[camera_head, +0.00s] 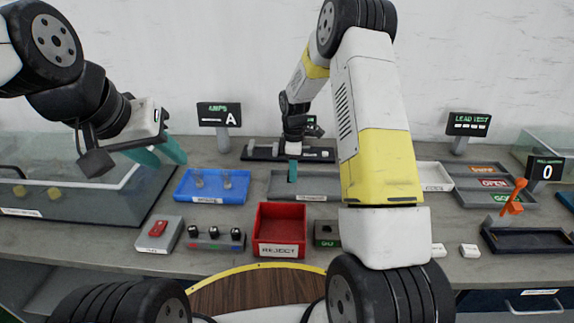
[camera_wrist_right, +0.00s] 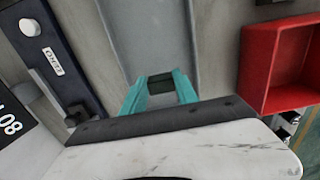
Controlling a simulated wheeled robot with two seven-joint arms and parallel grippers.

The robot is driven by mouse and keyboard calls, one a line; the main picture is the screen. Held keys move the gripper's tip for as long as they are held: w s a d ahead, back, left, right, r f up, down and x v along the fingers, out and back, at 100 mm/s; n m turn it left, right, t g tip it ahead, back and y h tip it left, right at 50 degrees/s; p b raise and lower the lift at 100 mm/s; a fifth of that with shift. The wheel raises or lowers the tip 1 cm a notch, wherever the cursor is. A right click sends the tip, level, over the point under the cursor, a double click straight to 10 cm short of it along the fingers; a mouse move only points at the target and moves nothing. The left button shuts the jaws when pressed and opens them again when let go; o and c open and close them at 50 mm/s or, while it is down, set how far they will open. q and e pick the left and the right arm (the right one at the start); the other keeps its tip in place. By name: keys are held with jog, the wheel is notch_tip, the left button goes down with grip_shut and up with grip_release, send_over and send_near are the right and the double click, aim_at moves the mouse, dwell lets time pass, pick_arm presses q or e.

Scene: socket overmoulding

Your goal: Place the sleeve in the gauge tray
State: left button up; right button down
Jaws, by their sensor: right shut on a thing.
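My right gripper (camera_head: 292,171) points down over the grey tray (camera_head: 325,183) in the middle of the table. In the right wrist view, its teal fingers (camera_wrist_right: 160,90) are shut on a small dark green piece (camera_wrist_right: 160,82), probably the sleeve. The grey tray also shows in that view (camera_wrist_right: 150,35), beyond the fingertips, and its visible floor looks empty. I cannot read its label, so I cannot tell if it is the gauge tray. The held piece is too small to make out in the head view. My left gripper (camera_head: 163,154) is empty above the glass-sided bin, its fingers apart.
A blue tray (camera_head: 236,190) with two pale pieces lies left of the grey tray. A red reject bin (camera_head: 302,220) stands in front; it also shows in the wrist view (camera_wrist_right: 266,45). A dark fixture (camera_head: 262,151) stands behind. Grey sorting trays (camera_head: 467,198) are at right.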

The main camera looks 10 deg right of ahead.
jog(key=shift+f, duration=1.45)
jog(key=shift+f, duration=0.1)
jog(key=c, duration=0.9)
grip_release()
jog(key=shift+c, duration=0.2)
